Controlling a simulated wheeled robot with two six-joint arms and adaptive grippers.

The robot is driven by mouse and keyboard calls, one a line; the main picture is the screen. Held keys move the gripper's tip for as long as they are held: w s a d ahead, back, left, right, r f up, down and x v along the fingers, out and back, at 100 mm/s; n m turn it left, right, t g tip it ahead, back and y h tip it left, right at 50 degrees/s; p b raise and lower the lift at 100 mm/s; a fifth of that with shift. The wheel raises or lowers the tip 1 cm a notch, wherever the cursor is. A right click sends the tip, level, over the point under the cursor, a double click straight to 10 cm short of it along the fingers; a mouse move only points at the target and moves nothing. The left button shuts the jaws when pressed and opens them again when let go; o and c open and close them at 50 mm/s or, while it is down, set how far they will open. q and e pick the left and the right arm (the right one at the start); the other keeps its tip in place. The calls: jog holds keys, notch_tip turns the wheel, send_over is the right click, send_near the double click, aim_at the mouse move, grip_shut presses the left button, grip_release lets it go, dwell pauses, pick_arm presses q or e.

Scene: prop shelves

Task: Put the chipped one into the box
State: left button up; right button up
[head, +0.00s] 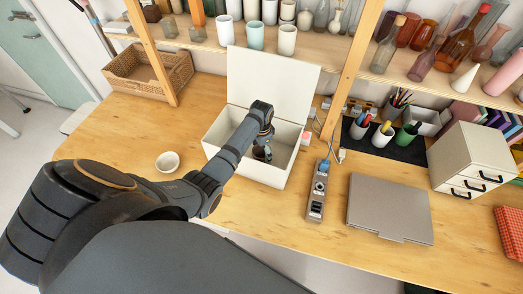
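A white box (215,135) stands on the wooden desk with its lid (272,78) raised at the back. My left arm reaches over the box's front, and my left gripper (262,154) points down inside it. The fingers are small and dark here, so I cannot tell whether they are open or hold anything. A small cream bowl (167,161) sits on the desk to the left of the box. No chip can be made out on it at this size. Much of the box's inside is hidden by my arm. My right gripper is not in view.
A wicker basket (128,72) stands at the back left. Cups and bottles fill the shelf above. Right of the box are a power strip (317,192), a closed laptop (390,208), pen cups on a dark mat (405,154) and a drawer unit (470,150).

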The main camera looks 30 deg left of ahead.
pick_arm(q)
jog(key=shift+o, duration=0.5)
notch_tip(320, 180, up, 12)
jog(key=shift+s+f, duration=0.1)
dwell(0.8)
